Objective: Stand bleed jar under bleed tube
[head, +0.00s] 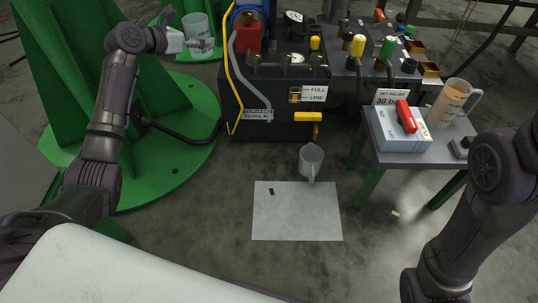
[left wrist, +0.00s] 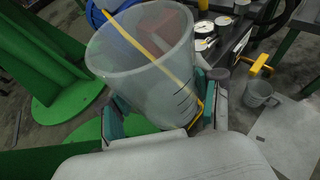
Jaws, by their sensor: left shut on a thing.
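A clear, translucent jar (head: 199,38) with graduation marks is at the upper left of the head view, in front of the green stand. My left gripper (head: 178,42) is shut on its side and holds it up. In the left wrist view the jar (left wrist: 150,70) fills the middle, tilted in the picture, with a gripper finger on either side. A thin yellow tube (head: 229,70) and a grey tube (head: 238,75) hang down the front of the dark machine, right of the jar. I cannot tell which is the bleed tube. My right gripper is out of view; only its arm shows.
A grey mug (head: 311,158) stands on the floor behind a white sheet (head: 297,222). A side table at right bears a grey box (head: 400,140) with a red lever and a jug of tan liquid (head: 453,103). A green round base (head: 180,160) lies below the held jar.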

